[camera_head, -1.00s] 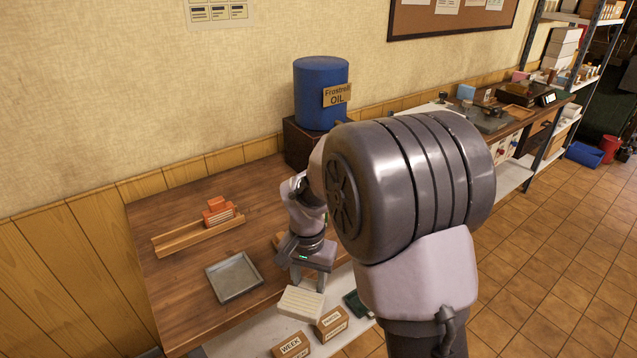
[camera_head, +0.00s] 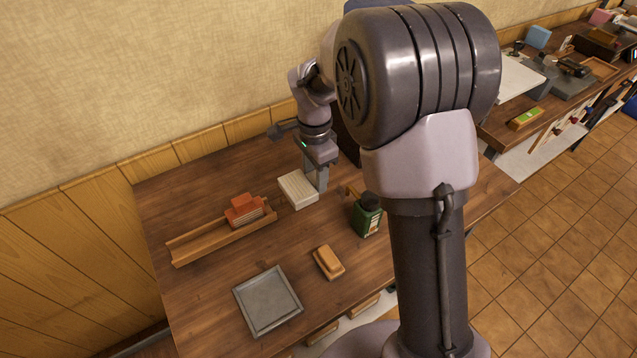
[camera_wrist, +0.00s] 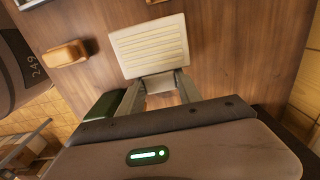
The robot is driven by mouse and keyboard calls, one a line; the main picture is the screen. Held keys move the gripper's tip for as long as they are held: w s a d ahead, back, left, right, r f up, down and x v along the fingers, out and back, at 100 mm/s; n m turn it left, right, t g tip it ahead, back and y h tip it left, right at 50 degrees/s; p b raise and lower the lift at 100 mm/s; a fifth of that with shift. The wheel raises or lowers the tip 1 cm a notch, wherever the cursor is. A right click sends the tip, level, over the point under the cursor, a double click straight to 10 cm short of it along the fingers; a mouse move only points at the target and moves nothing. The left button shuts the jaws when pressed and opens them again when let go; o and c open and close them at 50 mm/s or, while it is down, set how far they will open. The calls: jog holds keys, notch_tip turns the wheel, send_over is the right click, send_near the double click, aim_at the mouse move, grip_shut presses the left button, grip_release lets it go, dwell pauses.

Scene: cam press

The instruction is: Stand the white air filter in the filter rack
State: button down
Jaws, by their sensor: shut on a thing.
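The white air filter (camera_head: 298,189) is a pale slatted block, tilted, in my gripper (camera_head: 318,180). In the wrist view the filter (camera_wrist: 150,46) sits at the fingertips of my gripper (camera_wrist: 158,84), which is shut on its near edge. The filter rack (camera_head: 190,246) is a long wooden tray at the left of the table, left of the filter. Orange-red filters (camera_head: 244,209) stand in its right end; its left part is empty. I cannot tell whether the filter touches the table.
A tan block (camera_head: 328,262) and a grey metal tray (camera_head: 268,301) lie nearer the front of the wooden table (camera_head: 200,300). My arm hides the table's right part.

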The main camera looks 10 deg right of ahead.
notch_tip(320, 180, down, 7)
jog(key=shift+s+f+b, duration=0.1)
jog(key=shift+b, duration=1.05)
jog(key=shift+f, duration=0.2)
jog(key=c, duration=0.8)
grip_release()
jog(key=shift+r, duration=0.15)
